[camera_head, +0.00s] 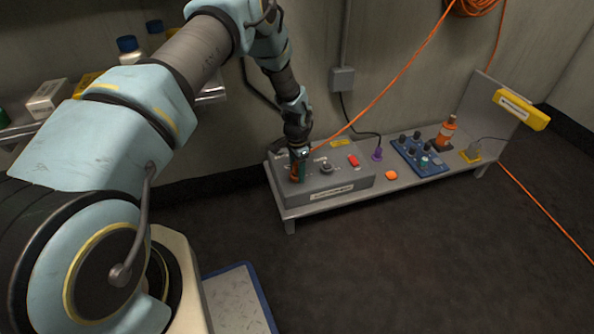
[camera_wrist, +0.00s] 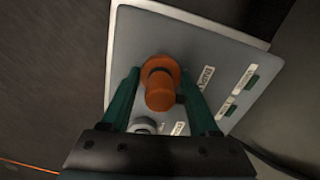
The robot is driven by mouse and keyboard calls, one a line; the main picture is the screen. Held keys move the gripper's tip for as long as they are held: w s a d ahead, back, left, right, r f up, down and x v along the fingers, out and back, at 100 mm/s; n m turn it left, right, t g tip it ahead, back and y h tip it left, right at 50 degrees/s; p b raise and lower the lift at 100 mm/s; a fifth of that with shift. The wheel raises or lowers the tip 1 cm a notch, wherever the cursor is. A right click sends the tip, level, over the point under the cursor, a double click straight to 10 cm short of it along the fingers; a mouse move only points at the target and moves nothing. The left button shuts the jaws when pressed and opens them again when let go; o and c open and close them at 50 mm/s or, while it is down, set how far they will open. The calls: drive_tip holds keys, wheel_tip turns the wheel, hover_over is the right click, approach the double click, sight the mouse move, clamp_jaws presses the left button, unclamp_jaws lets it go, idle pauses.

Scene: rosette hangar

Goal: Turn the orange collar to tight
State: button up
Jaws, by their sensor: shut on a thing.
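The orange collar (camera_wrist: 160,90) stands out from a grey control box (camera_wrist: 205,48) in the wrist view. My gripper (camera_wrist: 160,74) has a green finger on each side of it and is shut on it. In the head view my gripper (camera_head: 298,155) points down at the left end of the grey box (camera_head: 345,185). There the collar (camera_head: 296,176) shows only as a small orange patch, mostly hidden by the fingers. White labels (camera_wrist: 205,77) lie beside the collar, but their words are too blurred to read, so I cannot tell the collar's setting.
The box stands on a low grey bench (camera_head: 405,175) against the wall. A red switch (camera_head: 353,160), an orange button (camera_head: 391,175), a blue panel with knobs (camera_head: 420,155) and an orange bottle-like item (camera_head: 447,130) stand to the right. An orange cable (camera_head: 395,80) hangs across. The floor in front is clear.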

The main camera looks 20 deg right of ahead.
drive_tip(key=o, duration=1.4)
drive_tip(key=shift+c, duration=0.2)
wheel_tip(320, 180, up, 11)
drive_tip(key=p, duration=0.2)
drive_tip(key=shift+f+p, duration=0.1)
drive_tip(key=shift+p, duration=0.25)
drive_tip(key=shift+s, duration=0.1)
